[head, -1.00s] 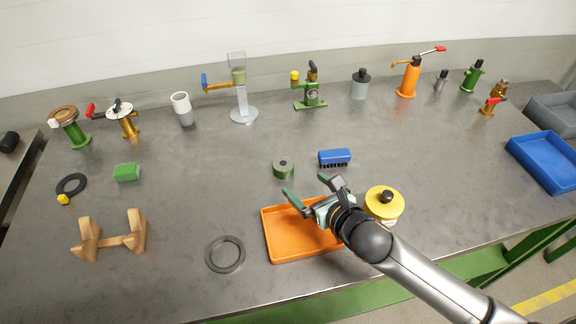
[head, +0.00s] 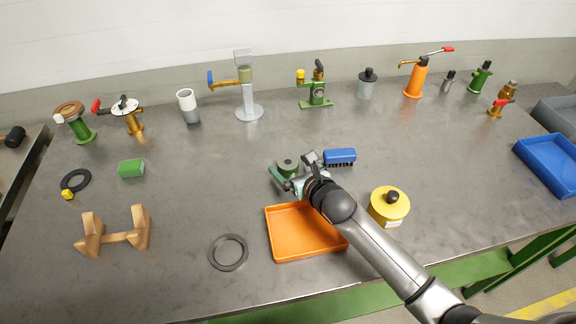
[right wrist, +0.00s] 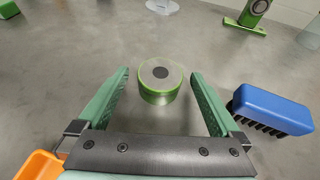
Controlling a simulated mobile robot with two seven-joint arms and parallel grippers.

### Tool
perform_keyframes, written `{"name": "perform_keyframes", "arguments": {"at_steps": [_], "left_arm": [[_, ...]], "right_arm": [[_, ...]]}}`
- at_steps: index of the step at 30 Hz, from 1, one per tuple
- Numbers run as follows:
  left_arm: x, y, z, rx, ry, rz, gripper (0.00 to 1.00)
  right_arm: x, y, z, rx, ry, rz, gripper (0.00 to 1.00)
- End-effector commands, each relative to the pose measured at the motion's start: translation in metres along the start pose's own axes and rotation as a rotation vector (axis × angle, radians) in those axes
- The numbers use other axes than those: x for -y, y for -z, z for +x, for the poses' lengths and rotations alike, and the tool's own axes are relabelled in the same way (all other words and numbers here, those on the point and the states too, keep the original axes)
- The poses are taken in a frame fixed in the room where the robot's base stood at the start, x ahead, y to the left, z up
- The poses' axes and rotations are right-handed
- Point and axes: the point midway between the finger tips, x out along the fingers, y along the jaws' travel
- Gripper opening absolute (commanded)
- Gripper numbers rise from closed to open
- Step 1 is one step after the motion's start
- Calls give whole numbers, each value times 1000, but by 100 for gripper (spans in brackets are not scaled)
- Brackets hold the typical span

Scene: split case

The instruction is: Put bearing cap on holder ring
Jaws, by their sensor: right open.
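The bearing cap looks to be the short green cylinder with a grey top and dark centre (head: 288,163), standing on the table behind the orange tray. In the right wrist view the cylinder (right wrist: 160,82) stands upright between and just ahead of my open fingers, with gaps on both sides. My right gripper (head: 290,170) is open and empty, pointing at it. The holder ring looks to be the flat dark grey ring (head: 211,253) lying at the front of the table, left of the tray. My left gripper is out of view.
A blue brush (head: 340,156) lies close right of the gripper. The orange tray (head: 305,232) is empty below my arm. A yellow lidded pot (head: 388,208) stands right of my forearm. A wooden cradle (head: 120,238) stands at the left.

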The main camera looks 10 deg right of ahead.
Motion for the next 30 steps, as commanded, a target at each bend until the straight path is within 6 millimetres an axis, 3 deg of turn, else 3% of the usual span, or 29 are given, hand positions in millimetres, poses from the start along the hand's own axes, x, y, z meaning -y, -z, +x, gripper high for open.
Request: {"name": "perform_keyframes", "arguments": {"at_steps": [7,30], "left_arm": [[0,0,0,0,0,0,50],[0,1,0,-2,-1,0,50]], "right_arm": [[0,0,1,0,0,0,100],[0,0,1,-1,0,0,13]]}}
